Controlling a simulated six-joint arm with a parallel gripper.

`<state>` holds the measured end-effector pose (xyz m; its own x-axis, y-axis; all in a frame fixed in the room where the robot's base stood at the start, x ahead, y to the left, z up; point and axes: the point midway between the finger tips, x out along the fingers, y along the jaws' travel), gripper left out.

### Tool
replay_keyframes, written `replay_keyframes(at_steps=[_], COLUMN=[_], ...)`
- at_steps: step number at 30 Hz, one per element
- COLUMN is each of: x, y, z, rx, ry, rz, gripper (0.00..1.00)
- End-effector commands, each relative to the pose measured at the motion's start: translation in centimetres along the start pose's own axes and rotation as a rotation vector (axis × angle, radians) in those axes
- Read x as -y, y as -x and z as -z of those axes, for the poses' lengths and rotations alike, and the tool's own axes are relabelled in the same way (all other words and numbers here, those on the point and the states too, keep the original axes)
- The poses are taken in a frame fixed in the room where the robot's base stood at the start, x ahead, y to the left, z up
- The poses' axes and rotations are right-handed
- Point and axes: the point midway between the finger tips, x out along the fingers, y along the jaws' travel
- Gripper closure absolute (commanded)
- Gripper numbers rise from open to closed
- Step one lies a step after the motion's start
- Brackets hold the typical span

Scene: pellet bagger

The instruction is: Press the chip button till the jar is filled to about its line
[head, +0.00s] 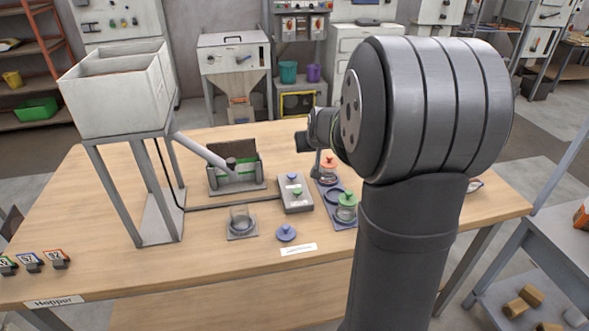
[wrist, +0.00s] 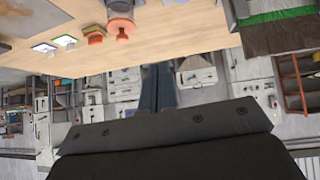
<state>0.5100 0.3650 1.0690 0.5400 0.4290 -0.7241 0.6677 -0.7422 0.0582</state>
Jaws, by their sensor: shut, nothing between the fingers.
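The glass jar (head: 241,218) stands upright on a small square pad in front of the hopper; its fill level and line are too small to tell. A grey button box (head: 296,205) stands to its right, with a blue-violet button (head: 292,177) behind a green button (head: 297,192). No readable label shows which is the chip button. My gripper (head: 316,168) is shut and empty, to the right of the box and beside the orange-lidded jar, partly hidden by my arm. Its closed fingers also show in the wrist view (wrist: 158,80), apart from the buttons.
The white hopper (head: 118,100) stands at left, its chute (head: 203,150) sloping down towards a green-edged holder (head: 237,180). A loose blue lid (head: 286,233) lies right of the jar. Orange-lidded (head: 329,165) and green-lidded (head: 346,205) jars stand right of the box.

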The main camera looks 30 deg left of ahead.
Motion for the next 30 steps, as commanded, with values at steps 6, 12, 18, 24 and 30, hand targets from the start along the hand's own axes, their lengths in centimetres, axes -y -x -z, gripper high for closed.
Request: replay_keyframes(at_steps=[6, 12, 18, 24, 30], x=[4.5, 5.1, 5.0, 5.1, 5.2], y=[-1.5, -1.7, -1.7, -2.8, -5.7], z=[-0.1, -0.2, -0.2, -0.2, -0.4], rx=[0.032, 0.037, 0.037, 0.039, 0.040], ry=[0.022, 0.023, 0.022, 0.022, 0.022], rz=[0.049, 0.055, 0.055, 0.055, 0.055], gripper=[1.00, 1.00, 1.00, 1.00, 1.00])
